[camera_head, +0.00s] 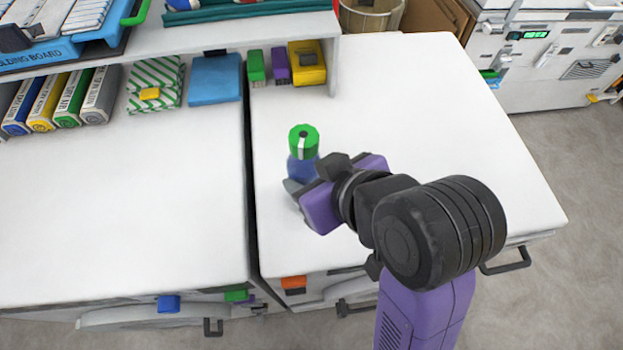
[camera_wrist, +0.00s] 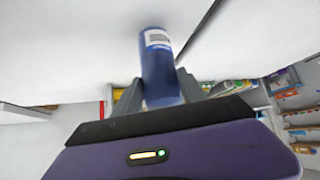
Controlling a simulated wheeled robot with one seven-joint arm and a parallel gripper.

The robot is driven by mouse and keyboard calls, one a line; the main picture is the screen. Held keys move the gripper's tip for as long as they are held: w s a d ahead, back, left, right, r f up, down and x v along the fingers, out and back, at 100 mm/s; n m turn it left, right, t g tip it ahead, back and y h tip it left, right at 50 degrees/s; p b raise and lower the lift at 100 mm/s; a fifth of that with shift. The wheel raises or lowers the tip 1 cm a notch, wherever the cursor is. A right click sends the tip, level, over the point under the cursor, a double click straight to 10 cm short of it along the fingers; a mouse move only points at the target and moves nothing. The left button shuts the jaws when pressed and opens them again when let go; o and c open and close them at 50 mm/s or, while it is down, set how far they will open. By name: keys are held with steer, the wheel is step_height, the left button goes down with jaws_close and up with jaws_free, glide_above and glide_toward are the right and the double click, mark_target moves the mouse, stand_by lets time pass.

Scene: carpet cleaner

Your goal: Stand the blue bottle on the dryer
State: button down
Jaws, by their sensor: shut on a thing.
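The blue bottle (camera_head: 302,168) has a green cap and looks upright over the left part of the right-hand white machine top (camera_head: 400,110). My gripper (camera_head: 301,188) is shut on the bottle's body from the right and hides its lower part. In the wrist view the blue bottle (camera_wrist: 160,60), with a pale label, sits between the two grey fingers of my gripper (camera_wrist: 160,90). I cannot tell whether the bottle's base touches the surface. No label shows which white machine is the dryer.
A second white machine top (camera_head: 120,210) lies left, across a narrow dark gap. A shelf (camera_head: 180,45) along the back has several boxes and a blue box (camera_head: 215,80) beneath it. Green, purple and yellow items (camera_head: 307,62) stand behind the bottle.

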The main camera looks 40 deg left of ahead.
steer(key=shift+f, duration=1.05)
steer(key=shift+f, duration=0.15)
steer(key=c, duration=0.6)
jaws_free()
steer(key=shift+c, duration=0.2)
